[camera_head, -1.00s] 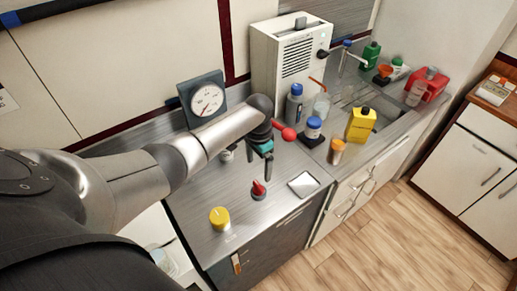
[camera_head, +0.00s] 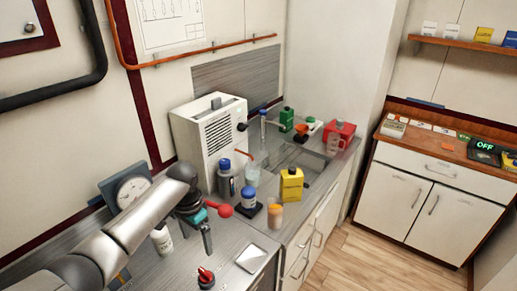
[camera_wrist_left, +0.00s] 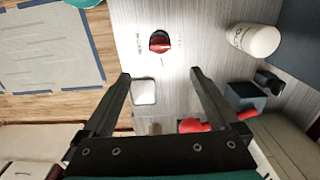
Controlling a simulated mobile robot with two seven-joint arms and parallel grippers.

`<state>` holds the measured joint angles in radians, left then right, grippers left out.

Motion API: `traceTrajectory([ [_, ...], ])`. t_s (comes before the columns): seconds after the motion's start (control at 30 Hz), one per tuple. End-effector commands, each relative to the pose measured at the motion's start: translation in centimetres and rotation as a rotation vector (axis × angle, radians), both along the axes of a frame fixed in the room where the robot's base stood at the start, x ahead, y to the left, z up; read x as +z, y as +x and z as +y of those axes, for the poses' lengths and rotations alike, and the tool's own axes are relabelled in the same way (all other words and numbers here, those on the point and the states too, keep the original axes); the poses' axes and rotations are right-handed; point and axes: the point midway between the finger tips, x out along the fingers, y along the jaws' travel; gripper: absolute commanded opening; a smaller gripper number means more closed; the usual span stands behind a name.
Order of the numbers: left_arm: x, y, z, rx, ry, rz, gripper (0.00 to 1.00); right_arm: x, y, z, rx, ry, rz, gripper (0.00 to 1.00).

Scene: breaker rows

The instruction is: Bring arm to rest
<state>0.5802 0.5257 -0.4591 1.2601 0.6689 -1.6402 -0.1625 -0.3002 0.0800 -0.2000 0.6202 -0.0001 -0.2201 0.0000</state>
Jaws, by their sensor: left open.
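My left arm comes in from the left in the head view and reaches over the metal counter (camera_head: 150,272). My left gripper (camera_head: 208,236) is open and empty above the counter, pointing down. In the wrist view, its two fingers (camera_wrist_left: 160,76) stand apart with nothing between them. A red knob (camera_head: 206,277) lies below the gripper in the head view; it also shows beyond the fingertips in the wrist view (camera_wrist_left: 160,42). My right gripper is not in view.
Near the gripper are a white jar (camera_head: 162,241), a dial gauge (camera_head: 131,190), a red-ended handle (camera_head: 224,211) and a pale square plate (camera_head: 251,258). A white vented box (camera_head: 209,135), a yellow container (camera_head: 291,185) and several bottles stand farther back. Wooden floor (camera_head: 362,262) is clear at right.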

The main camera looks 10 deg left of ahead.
Motion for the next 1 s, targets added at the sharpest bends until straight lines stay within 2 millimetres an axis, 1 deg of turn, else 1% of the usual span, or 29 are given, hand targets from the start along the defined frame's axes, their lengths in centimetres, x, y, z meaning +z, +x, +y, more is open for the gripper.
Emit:
traceTrajectory([
  [0.07,-0.3,-0.3,-0.4,-0.006,-0.001,-0.001,0.95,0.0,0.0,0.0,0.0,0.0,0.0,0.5],
  [0.17,-1.3,-1.3,-1.8,-0.029,-0.007,-0.006,0.95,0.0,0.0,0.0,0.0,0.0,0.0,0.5],
  [0.27,-2.8,-3.3,-4.2,-0.063,-0.016,-0.022,0.95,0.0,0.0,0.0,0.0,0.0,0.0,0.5],
  [0.33,-3.7,-5.1,-6.2,-0.083,-0.027,-0.04,0.95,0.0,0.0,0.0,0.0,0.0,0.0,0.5],
  [0.4,-4.4,-7.0,-7.9,-0.093,-0.04,-0.063,0.95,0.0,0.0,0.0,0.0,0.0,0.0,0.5],
  [0.47,-4.7,-8.5,-9.3,-0.095,-0.051,-0.084,0.95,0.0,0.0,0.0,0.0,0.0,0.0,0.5],
  [0.5,-4.8,-9.6,-10.0,-0.094,-0.058,-0.097,0.95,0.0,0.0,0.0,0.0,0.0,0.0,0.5],
  [0.57,-4.8,-11.2,-11.0,-0.084,-0.069,-0.119,0.95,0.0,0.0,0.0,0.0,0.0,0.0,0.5],
  [0.6,-4.7,-12.3,-11.7,-0.075,-0.075,-0.134,0.95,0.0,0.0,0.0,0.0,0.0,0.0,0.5],
  [0.73,-3.8,-15.7,-12.9,-0.028,-0.091,-0.182,0.95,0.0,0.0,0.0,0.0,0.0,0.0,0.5],
  [0.8,-3.2,-17.3,-13.1,0.006,-0.095,-0.207,0.95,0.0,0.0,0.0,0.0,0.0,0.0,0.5],
  [1.0,-1.3,-20.5,-12.9,0.088,-0.087,-0.255,0.95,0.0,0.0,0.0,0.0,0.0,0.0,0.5],
])
